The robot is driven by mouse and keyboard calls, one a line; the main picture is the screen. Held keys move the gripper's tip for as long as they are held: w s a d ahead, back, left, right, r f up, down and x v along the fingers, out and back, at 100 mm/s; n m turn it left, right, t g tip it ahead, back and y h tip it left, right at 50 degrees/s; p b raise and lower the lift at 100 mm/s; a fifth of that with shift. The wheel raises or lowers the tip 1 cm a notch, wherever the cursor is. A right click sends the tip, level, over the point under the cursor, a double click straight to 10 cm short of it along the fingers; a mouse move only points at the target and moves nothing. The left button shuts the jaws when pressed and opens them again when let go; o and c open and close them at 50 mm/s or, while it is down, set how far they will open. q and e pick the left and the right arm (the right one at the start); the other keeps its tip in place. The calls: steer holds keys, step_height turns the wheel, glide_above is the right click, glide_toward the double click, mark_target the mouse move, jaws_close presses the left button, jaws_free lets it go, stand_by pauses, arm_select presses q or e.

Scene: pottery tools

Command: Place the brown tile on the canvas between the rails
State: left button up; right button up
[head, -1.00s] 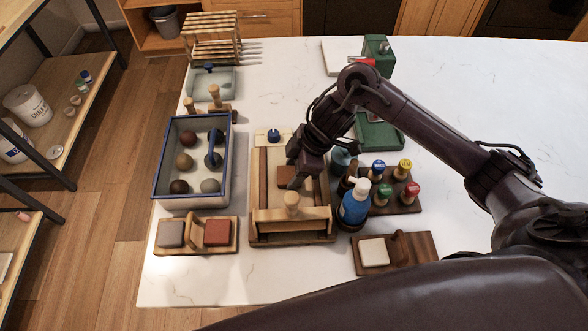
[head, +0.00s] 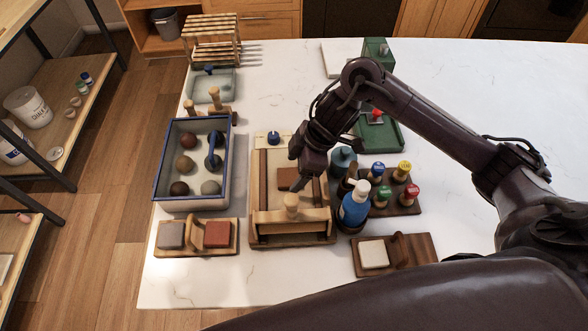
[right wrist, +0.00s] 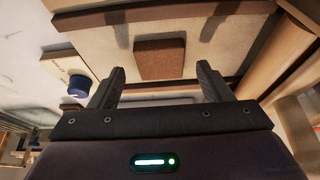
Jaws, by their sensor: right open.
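The brown tile (head: 287,179) lies flat on the pale canvas (head: 283,158) inside the wooden frame, between the two side rails (head: 263,180). In the right wrist view the brown tile (right wrist: 160,59) sits on the canvas (right wrist: 198,53) just beyond my fingertips, apart from both. My right gripper (right wrist: 160,75) is open and empty; its fingers are on either side of the space before the tile. In the head view my right gripper (head: 304,188) is over the right side of the frame, hiding part of the right rail. My left gripper is not in view.
A blue-rimmed tray (head: 158,180) with several balls stands left of the frame. A holder with a grey and a red tile (head: 217,234) is at front left. A blue bottle (head: 355,204) and several colored-cap tools (head: 404,167) stand close on the right.

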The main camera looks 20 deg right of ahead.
steer(key=v, duration=1)
steer(key=shift+p, duration=0.45)
steer(key=shift+s+r, duration=0.1)
steer(key=shift+s, duration=0.05)
